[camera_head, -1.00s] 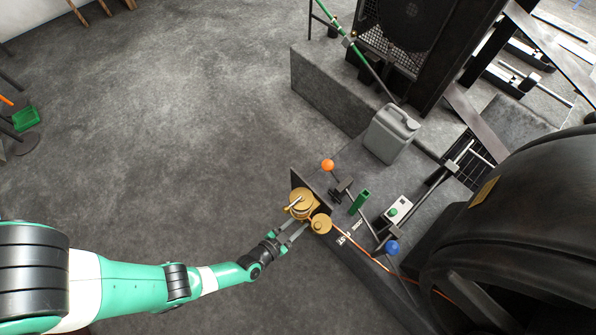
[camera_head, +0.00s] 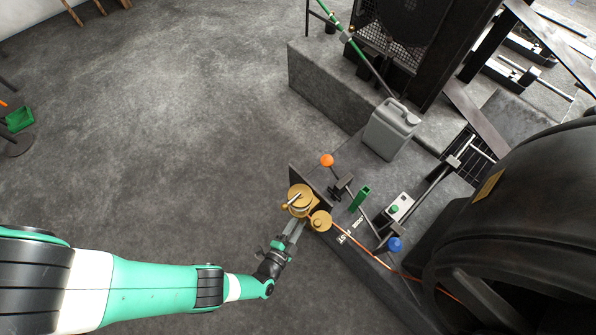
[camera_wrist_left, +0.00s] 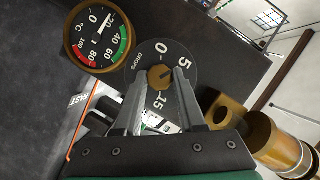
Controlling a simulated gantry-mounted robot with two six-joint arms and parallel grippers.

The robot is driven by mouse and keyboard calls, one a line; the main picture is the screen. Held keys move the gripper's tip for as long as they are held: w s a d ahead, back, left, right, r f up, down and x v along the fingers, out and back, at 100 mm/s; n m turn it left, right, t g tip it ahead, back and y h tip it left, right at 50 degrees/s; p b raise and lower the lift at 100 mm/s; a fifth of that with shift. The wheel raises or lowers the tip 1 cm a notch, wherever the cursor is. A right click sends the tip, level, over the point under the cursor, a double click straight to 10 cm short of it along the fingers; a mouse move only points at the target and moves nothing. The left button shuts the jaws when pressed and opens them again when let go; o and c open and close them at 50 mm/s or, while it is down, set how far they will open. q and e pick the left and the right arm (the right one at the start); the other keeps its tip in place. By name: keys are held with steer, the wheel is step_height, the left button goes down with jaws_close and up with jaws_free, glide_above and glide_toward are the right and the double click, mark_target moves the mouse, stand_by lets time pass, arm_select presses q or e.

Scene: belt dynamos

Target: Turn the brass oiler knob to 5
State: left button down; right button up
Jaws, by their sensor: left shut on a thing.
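In the left wrist view the brass oiler knob (camera_wrist_left: 154,79) sits at the centre of a dark round dial (camera_wrist_left: 181,58) marked DROPS, with 0, 5 and 15 readable. My left gripper (camera_wrist_left: 158,84) is shut on the knob, a finger on either side. The knob's exact pointing is hard to read. In the head view my left gripper (camera_head: 294,229) reaches the brass parts (camera_head: 301,200) at the machine's corner; the knob's face is hidden there. My right gripper is not in view.
A temperature gauge (camera_wrist_left: 98,36) is beside the dial. A brass cylinder (camera_wrist_left: 280,147) stands at right in the wrist view. An orange-knobbed lever (camera_head: 327,160), a blue knob (camera_head: 394,244) and a grey canister (camera_head: 390,130) are on the machine.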

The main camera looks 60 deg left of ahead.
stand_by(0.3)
arm_select(q)
steer(key=c, duration=0.5)
jaws_free()
steer(key=shift+s+d+r, duration=0.1)
steer(key=shift+s+d, duration=0.05)
steer(key=shift+s, duration=0.05)
steer(key=p+v, duration=0.3)
steer(key=v, duration=0.8)
